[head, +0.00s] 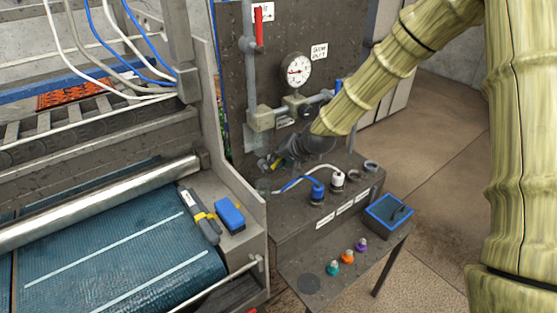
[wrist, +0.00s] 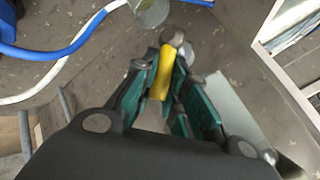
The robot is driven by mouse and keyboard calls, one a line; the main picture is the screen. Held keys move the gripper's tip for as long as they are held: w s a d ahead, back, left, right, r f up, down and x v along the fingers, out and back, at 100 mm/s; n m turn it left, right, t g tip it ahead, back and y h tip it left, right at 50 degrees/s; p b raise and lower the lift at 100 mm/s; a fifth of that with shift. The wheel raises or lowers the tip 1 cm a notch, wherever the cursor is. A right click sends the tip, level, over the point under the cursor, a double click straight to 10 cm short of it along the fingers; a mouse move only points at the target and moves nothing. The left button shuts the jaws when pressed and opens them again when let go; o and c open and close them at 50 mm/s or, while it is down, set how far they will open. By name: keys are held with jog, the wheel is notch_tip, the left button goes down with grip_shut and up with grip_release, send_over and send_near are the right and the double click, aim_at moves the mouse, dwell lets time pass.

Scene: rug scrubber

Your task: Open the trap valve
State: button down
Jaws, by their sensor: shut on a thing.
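A small yellow lever (wrist: 162,72), which I take to be the trap valve's handle, stands between my fingers in the wrist view. My gripper (wrist: 161,84) is shut on it, with a green-padded finger on each side. A round grey knob shows at the lever's far end. In the head view my gripper (head: 270,163) is low in front of the dark panel, left of the white and blue hoses. There the valve body is mostly hidden by my gripper and arm, and I cannot tell how far the lever is turned.
A clear round vessel (wrist: 150,11) is close beyond the lever. A blue hose (head: 298,182) and a white hose run to fittings on the bench. A gauge (head: 296,70) and a red-handled valve (head: 258,28) are on the panel above. A blue tray (head: 389,212) sits at right.

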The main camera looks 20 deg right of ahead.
dwell(0.4)
jog(key=c, duration=1.4)
grip_release()
jog(key=shift+c, duration=0.2)
jog(key=shift+d+f+m+y, duration=0.2)
jog(key=shift+m+y, duration=0.1)
jog(key=shift+y, duration=0.1)
jog(key=shift+b+v, duration=1.05)
jog(key=shift+v, duration=4.25)
jog(key=s+a+f+n+g+p, duration=0.1)
jog(key=s+f, duration=0.5)
jog(key=f, duration=0.3)
jog(key=s+a+f+n+g+h, duration=0.1)
jog(key=s+f+g, duration=0.1)
jog(key=s+f, duration=0.3)
jog(key=s+a+f+g+h+p, duration=0.1)
jog(key=s+f, duration=0.5)
jog(key=f, duration=0.6)
jog(key=shift+s+a+f+n+g+p, duration=0.25)
jog(key=shift+s+f+n+g+p, duration=0.05)
jog(key=shift+n+p, duration=0.1)
